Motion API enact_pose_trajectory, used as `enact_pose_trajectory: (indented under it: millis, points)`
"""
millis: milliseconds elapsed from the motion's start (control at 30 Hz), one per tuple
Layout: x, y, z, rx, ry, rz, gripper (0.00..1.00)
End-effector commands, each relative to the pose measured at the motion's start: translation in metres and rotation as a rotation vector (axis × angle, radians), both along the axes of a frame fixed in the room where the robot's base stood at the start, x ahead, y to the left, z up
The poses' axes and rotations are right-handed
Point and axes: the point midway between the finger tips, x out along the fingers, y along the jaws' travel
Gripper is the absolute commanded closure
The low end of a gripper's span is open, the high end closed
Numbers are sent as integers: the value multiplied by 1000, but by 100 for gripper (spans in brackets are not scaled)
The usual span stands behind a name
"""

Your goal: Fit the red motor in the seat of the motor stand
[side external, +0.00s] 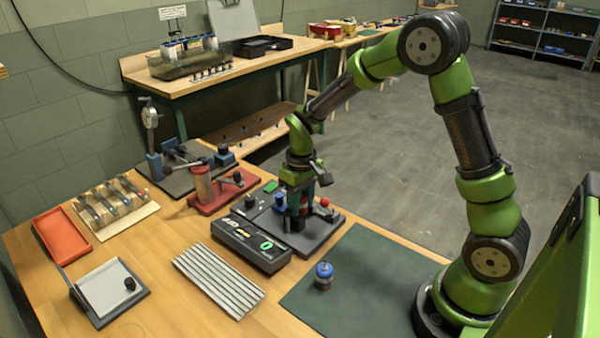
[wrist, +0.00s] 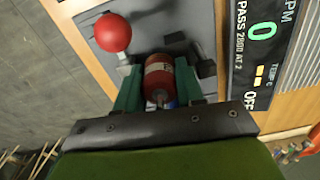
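My gripper (wrist: 158,88) points down over the motor stand, its two green fingers on either side of the red motor (wrist: 158,70) and shut on it. In the side external view, my gripper (side external: 300,212) is above the dark base plate of the motor stand (side external: 318,238), with a little red of the motor between the fingers. The stand's red ball knob (wrist: 113,33) is at the upper left in the wrist view, beside the motor. The seat is hidden by the motor and fingers, so I cannot tell whether the motor touches it.
A black console (side external: 250,243) with a green "0" display stands left of the stand. A blue-topped motor (side external: 323,276) stands on the dark green mat (side external: 365,275). A red press (side external: 205,190) stands behind. The mat's right part is clear.

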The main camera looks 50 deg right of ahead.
Motion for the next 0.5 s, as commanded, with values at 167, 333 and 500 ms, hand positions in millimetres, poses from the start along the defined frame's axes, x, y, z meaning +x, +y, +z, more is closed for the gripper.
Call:
enact_pose_trajectory:
  millis: [167, 333, 500]
  points:
    - [-1, 6, -23, -7, 8, 30, 36]
    - [-1, 6, 0, -8, 5, 33, 33]
    - [0, 6, 36, -6, 2, 31, 33]
